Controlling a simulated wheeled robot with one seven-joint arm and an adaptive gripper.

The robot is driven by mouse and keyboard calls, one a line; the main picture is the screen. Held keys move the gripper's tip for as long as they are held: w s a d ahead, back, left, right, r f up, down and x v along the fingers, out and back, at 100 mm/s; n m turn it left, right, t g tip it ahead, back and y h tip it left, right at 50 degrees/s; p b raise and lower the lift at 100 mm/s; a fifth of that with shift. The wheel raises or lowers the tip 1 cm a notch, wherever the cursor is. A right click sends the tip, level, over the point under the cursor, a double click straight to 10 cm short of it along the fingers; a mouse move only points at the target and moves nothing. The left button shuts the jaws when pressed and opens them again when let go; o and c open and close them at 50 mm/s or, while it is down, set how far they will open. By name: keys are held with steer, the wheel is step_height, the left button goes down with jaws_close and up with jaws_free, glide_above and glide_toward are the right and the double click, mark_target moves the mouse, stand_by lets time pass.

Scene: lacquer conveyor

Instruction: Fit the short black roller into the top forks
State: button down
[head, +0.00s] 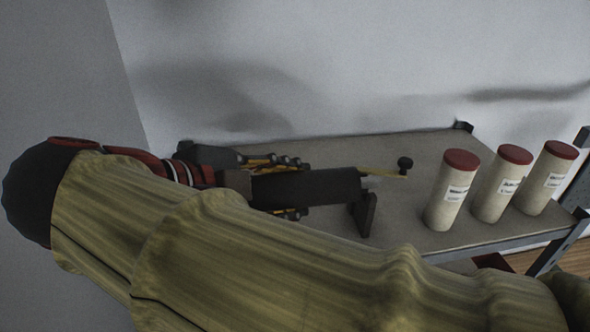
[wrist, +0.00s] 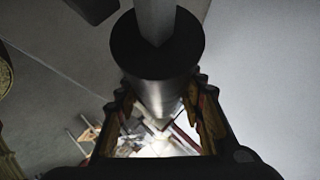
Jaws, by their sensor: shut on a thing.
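The black roller (head: 310,187) is a dark cylinder lying roughly level above the shelf in the head view. My gripper (head: 283,187) is shut on it, with yellow-edged fingers above and below its left part. In the wrist view the roller (wrist: 152,68) stands between the fingers of my gripper (wrist: 160,100), and a grey shaft (wrist: 155,15) sticks out of its dark end. A dark upright bracket (head: 364,213) shows just below the roller's right end. I cannot tell whether they touch. I cannot make out the top forks for certain.
A grey shelf (head: 420,165) lies under the roller. Three cream canisters with red lids (head: 452,195) (head: 500,188) (head: 546,183) stand at its right. My sleeved arm hides the shelf's front left.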

steer(key=shift+f+b, duration=0.55)
steer(key=shift+f, duration=0.55)
steer(key=c, duration=1.1)
jaws_free()
steer(key=shift+o, duration=0.2)
steer(key=shift+s, duration=0.1)
steer(key=v, duration=0.7)
steer(key=shift+a, duration=0.2)
steer(key=shift+s, duration=0.15)
